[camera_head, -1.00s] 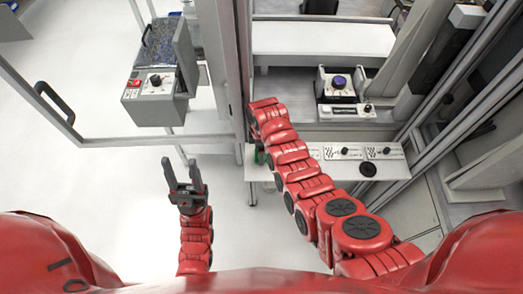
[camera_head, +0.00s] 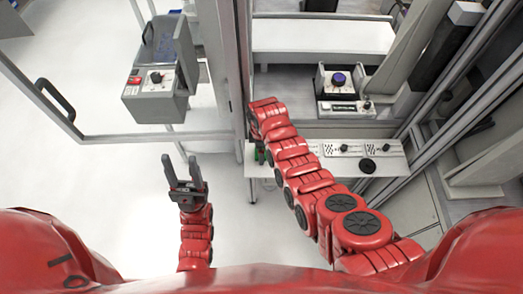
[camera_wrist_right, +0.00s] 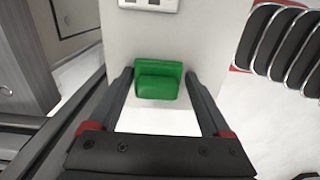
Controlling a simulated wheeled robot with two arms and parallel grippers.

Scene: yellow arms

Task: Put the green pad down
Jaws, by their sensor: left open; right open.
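The green pad (camera_wrist_right: 158,82) shows in the right wrist view as a small block with a raised back part, at the edge of a white surface (camera_wrist_right: 150,35). My right gripper (camera_wrist_right: 158,76) is open, with one finger on each side of the pad. Gaps show between the fingers and the pad, so it does not look gripped. In the head view my right arm mostly hides that gripper and the pad. My left gripper (camera_head: 181,160) is open and empty, pointing forward over the pale floor.
A narrow white shelf (camera_head: 325,160) with knobs and a black button (camera_head: 367,165) runs beside my right arm. A grey box (camera_head: 160,85) with a dial stands at the left. A metal post (camera_head: 225,60) rises between them. The floor around my left gripper is clear.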

